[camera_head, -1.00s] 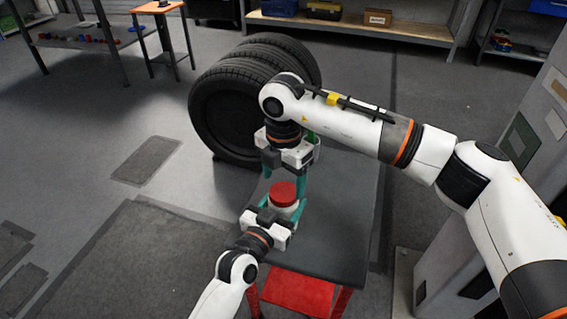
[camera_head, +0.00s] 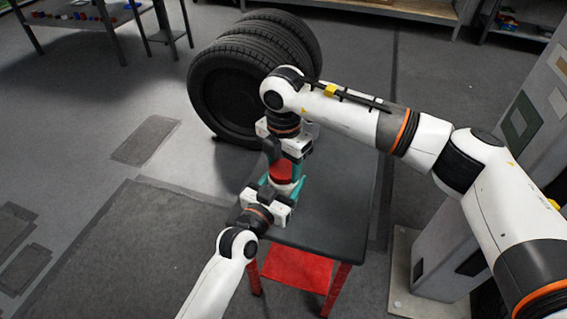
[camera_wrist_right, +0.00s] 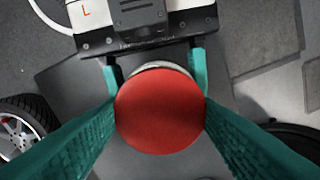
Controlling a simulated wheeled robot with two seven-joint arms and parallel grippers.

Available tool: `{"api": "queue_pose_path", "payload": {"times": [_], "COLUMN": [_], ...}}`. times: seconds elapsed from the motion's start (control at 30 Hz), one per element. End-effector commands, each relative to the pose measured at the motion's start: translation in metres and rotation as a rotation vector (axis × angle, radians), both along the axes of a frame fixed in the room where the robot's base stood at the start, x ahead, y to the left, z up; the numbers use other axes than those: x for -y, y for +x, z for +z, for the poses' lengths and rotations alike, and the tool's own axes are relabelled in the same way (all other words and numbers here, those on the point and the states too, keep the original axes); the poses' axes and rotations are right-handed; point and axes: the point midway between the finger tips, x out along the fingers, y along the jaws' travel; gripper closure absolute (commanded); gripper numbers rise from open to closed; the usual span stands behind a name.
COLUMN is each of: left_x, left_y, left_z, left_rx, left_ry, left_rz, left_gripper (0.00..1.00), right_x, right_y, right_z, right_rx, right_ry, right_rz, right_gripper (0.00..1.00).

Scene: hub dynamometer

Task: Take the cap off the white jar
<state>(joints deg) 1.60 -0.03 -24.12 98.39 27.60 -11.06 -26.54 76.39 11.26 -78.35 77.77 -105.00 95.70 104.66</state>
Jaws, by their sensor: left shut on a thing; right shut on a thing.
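The red cap (camera_head: 281,172) sits on top of the white jar, which stands upright above the dark tabletop. In the right wrist view the cap (camera_wrist_right: 160,110) is a round red disc, and a thin white edge of the jar (camera_wrist_right: 155,66) shows behind it. My right gripper (camera_head: 284,162) points down from above, shut on the cap with one teal finger on each side. My left gripper (camera_head: 282,187) reaches in from the front and is shut on the jar below the cap. Its fingers hide most of the jar.
The small table (camera_head: 335,200) has a dark top, with clear room to the right, and a red shelf (camera_head: 298,268) below. Large stacked tires (camera_head: 228,95) stand just behind and left of it. A grey cabinet (camera_head: 455,230) is at the right.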

Motion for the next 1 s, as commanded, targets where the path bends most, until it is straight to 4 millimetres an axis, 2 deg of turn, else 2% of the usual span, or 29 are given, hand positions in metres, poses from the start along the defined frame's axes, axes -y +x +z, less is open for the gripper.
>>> {"api": "queue_pose_path", "payload": {"times": [0.17,1.0], "left_x": [-0.0003,-0.0004], "left_y": [0.0001,0.0001], "left_z": [-0.0005,-0.0005], "left_rx": [-0.001,-0.001], "left_ry": [0.0,0.0], "left_rz": [0.001,0.001], "left_gripper": [1.0,1.0], "right_x": [0.0001,-0.0006], "right_y": [0.0004,0.0002], "right_z": [0.0007,0.002], "right_rx": [0.002,0.001], "right_ry": [0.0,0.0], "right_rz": [0.182,2.094], "right_gripper": [0.72,0.72]}}
